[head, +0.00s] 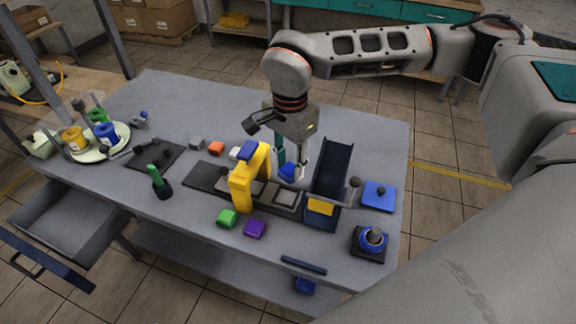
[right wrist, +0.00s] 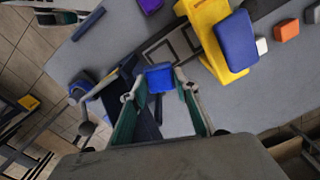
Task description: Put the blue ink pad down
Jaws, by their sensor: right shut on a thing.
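My right gripper (head: 290,168) is shut on the blue ink pad (head: 287,172), behind the yellow printing press (head: 240,190) and left of the dark blue chute (head: 333,168). In the right wrist view the blue ink pad (right wrist: 159,76) sits between the fingertips of the right gripper (right wrist: 158,88). The yellow press shows there too (right wrist: 207,22), with a dark blue block (right wrist: 236,40) on it. I cannot tell whether the pad touches the table (head: 190,95). My left gripper is not in view.
Orange (head: 216,148), green (head: 227,217) and purple (head: 254,228) blocks lie around the press. A blue plate with a knob (head: 378,195) and a blue ring on a black base (head: 371,242) stand at the right. The table's back left is clear.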

